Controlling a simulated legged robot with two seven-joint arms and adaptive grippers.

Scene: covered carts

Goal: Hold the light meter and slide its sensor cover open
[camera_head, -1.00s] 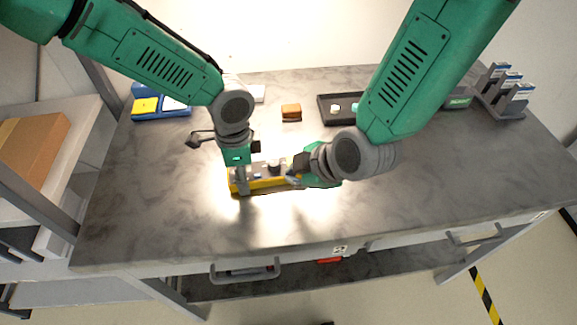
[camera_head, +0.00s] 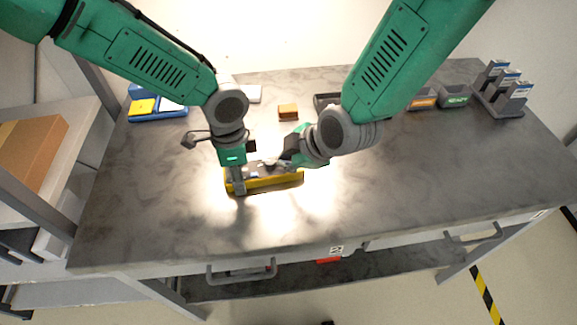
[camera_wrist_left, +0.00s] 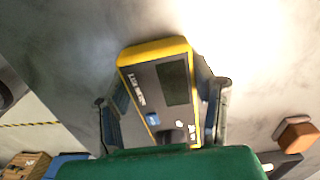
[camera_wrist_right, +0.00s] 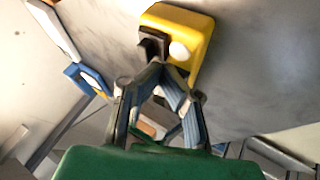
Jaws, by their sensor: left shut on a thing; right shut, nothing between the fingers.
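The light meter, a yellow-edged box with a dark face, lies on the grey worktop in the head view (camera_head: 278,184). The left wrist view shows its dark screen, blue button and lettering (camera_wrist_left: 150,85). My left gripper (camera_head: 237,186) is shut across the meter's left part, one finger along each side. My right gripper (camera_head: 285,160) is shut and empty over the meter's right part. In the right wrist view its closed tips (camera_wrist_right: 163,67) are close to a black sliding cover (camera_wrist_right: 151,43). The white sensor dome (camera_wrist_right: 179,50) shows uncovered beside this cover. I cannot tell whether the tips touch it.
An orange-brown block (camera_head: 288,111) stands behind the meter. A blue tray with a yellow piece (camera_head: 158,113) is at the back left. Bins (camera_head: 455,96) and a grey rack (camera_head: 500,105) are at the back right. The front and right worktop is clear.

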